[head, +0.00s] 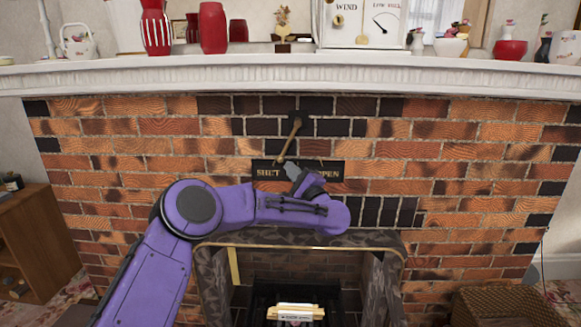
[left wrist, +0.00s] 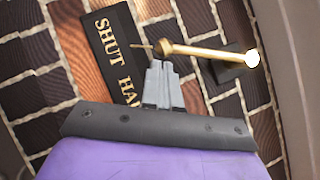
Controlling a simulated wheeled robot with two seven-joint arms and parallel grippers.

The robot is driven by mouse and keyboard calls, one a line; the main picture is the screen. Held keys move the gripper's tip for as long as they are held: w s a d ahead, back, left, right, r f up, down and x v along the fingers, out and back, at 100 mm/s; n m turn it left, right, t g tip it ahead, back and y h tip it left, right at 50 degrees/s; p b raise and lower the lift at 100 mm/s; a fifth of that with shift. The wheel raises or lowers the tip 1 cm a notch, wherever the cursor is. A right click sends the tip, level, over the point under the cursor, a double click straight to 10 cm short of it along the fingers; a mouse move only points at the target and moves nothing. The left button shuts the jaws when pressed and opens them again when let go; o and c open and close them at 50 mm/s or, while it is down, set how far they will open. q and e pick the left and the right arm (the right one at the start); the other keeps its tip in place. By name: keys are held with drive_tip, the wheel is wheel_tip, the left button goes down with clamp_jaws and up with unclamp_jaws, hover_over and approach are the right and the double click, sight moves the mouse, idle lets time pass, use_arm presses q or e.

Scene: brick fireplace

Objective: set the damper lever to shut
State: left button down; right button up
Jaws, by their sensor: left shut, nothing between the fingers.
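The damper lever (head: 289,140) is a brass rod hanging from a dark mount on the brick chimney breast. It tilts down and to the left, its lower end by the SHUT side of a black plate (head: 267,173) lettered SHUT and OPEN. My left gripper (head: 289,170) is shut and empty in front of the plate, just right of the lever's lower end. In the left wrist view the closed fingertips (left wrist: 160,68) are close beside the knobbed end of the lever (left wrist: 195,50); I cannot tell if they touch. The gripper hides the plate's middle. My right gripper is out of view.
A white mantel shelf (head: 200,73) with red vases, a teapot and a dial box (head: 362,24) runs above. The dark fireplace surround (head: 222,262) lies below my left arm. A wooden cabinet (head: 30,235) stands left and a wicker basket (head: 505,305) lower right.

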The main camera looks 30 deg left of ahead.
use_arm(q)
drive_tip(key=shift+a+r, duration=0.1)
drive_tip(key=shift+a, duration=0.15)
drive_tip(key=shift+s, duration=0.1)
drive_tip(key=shift+s+a+r+m+t+b, duration=0.25)
drive_tip(key=shift+a+b, duration=0.1)
drive_tip(key=shift+b, duration=0.25)
drive_tip(key=shift+s+a+r+m+t+b, duration=0.15)
drive_tip(key=shift+a+m+b, duration=0.15)
drive_tip(key=shift+b, duration=0.25)
drive_tip(key=shift+f, duration=0.1)
drive_tip(key=b+v, duration=0.1)
drive_tip(key=v, duration=0.9)
drive_tip(key=shift+d+b, duration=0.2)
drive_tip(key=shift+b, duration=0.15)
